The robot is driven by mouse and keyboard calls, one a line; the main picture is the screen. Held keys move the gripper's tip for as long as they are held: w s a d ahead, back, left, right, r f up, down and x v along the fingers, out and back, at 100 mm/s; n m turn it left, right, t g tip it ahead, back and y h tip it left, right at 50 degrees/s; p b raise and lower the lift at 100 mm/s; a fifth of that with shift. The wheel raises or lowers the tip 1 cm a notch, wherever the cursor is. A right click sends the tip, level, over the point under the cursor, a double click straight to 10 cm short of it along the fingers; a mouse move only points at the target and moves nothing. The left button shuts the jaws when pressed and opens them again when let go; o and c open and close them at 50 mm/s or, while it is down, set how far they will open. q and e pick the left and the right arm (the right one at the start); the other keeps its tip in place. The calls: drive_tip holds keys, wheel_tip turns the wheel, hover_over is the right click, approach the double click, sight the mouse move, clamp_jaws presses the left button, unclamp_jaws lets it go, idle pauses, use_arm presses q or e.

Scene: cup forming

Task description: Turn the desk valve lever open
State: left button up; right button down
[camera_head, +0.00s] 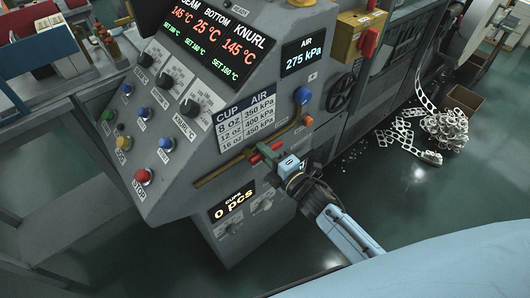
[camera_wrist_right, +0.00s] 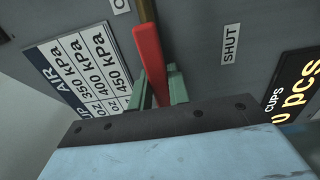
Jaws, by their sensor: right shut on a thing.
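The valve lever (camera_head: 254,159) is a red handle on the front of the grey machine, beside a brass-coloured pipe (camera_head: 222,173). In the right wrist view the red lever (camera_wrist_right: 149,52) stands out between the green fingers. My right gripper (camera_head: 269,154) is at the lever, and its fingers (camera_wrist_right: 158,90) are shut on it, one on each side. The gripper body hides the near end of the lever. A "SHUT" label (camera_wrist_right: 230,44) is on the panel to the right of the lever in the wrist view. My left gripper is not in view.
The panel has a CUP/AIR table (camera_head: 245,118), a blue knob (camera_head: 302,95), a red stop button (camera_head: 142,176) and an air display (camera_head: 303,54) reading 275 kPa. A cup counter (camera_head: 232,201) reads 0 pcs. Scrap strip (camera_head: 447,128) lies on the floor at right.

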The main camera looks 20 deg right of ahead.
drive_tip(key=c, duration=1.3)
unclamp_jaws()
drive_tip(key=v, duration=1.3)
drive_tip(key=shift+s+r, duration=0.1)
drive_tip(key=shift+s, duration=0.1)
